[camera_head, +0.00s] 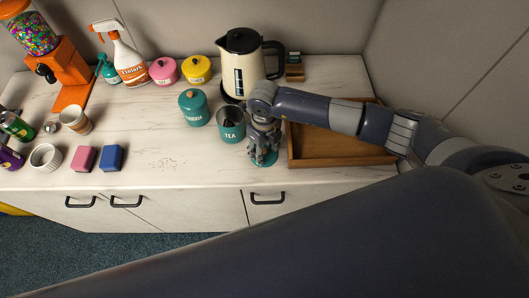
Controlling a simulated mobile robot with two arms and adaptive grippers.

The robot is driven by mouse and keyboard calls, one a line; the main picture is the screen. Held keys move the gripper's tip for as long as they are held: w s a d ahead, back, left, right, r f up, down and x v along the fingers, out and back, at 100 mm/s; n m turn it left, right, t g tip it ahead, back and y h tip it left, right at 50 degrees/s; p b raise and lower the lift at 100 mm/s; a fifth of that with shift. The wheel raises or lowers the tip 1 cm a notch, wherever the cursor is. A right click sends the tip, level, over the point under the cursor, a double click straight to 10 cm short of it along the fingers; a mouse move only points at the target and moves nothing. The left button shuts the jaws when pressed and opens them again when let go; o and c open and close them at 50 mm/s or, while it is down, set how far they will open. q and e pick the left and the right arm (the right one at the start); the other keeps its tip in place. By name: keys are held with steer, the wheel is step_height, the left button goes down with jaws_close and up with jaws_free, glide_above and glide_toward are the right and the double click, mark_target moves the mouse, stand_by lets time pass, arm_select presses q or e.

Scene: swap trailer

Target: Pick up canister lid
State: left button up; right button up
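The teal canister lid (265,162) lies at the counter's front part, mostly hidden under my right gripper (264,156). That gripper points down over the lid with its fingers at the lid. I cannot tell whether the fingers are closed on it or just around it. The teal canister marked TEA (232,132) stands upright and open just left of the gripper, with its dark inside showing. A second teal canister (194,112) with its lid on stands behind and left of it. My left gripper is not in view.
A wooden tray (340,160) sits right of the gripper, partly under my arm. A cream kettle (241,80) stands behind. Pink (164,73) and yellow (197,71) canisters stand at the back. Crumbs (164,164) and a blue sponge (112,157) lie to the left.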

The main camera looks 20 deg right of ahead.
steer(key=shift+s+f, duration=0.2)
steer(key=shift+f, duration=0.05)
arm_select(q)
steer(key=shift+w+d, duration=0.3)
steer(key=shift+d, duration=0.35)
arm_select(e)
steer(key=shift+f, duration=0.1)
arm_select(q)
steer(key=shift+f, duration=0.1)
